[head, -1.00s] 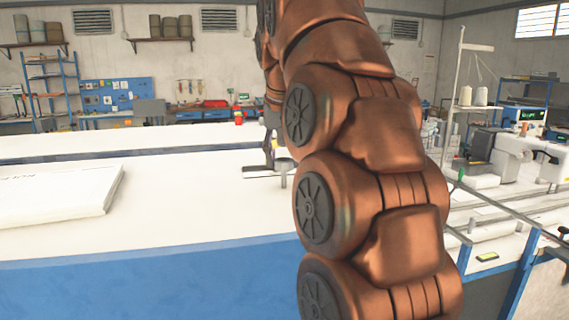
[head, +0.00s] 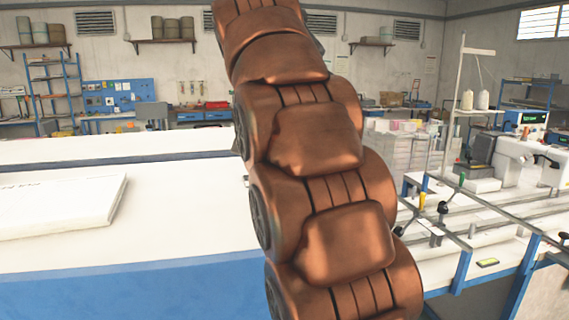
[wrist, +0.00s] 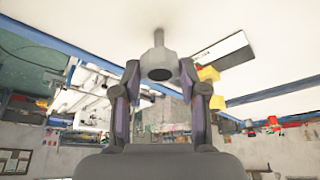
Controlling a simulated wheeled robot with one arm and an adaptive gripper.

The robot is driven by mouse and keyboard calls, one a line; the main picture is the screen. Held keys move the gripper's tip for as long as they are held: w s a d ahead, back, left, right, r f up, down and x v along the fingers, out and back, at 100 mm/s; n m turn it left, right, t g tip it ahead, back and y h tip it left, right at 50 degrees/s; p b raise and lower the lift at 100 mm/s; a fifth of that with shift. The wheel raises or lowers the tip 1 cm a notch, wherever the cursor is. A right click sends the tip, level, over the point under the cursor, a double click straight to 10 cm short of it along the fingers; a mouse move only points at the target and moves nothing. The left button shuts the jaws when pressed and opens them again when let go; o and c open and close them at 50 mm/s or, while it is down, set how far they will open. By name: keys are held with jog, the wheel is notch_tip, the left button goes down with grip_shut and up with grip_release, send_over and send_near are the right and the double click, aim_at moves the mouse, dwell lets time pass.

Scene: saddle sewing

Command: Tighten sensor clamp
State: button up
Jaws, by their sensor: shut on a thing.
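In the wrist view my gripper (wrist: 159,70) has its two fingers on either side of a grey cylindrical tool (wrist: 158,62) with a dark round opening and a narrow stem. It is shut on this tool. In the head view my arm hides the gripper and the tool. At the right, small levers with a yellow tip (head: 422,200) and a green tip (head: 462,178) stand by the rails of a machine frame. I cannot tell which part is the sensor clamp.
A long white table (head: 170,215) with a blue front fills the left, with a white slab (head: 60,203) on it. The rails (head: 500,212) and a white sewing machine (head: 525,155) are at the right. Shelves and a blue pegboard (head: 117,95) line the back wall.

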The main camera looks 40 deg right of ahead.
dwell(0.3)
jog(key=o, duration=1.1)
jog(key=shift+o, duration=0.2)
jog(key=shift+f+n, duration=0.1)
jog(key=shift+n, duration=0.2)
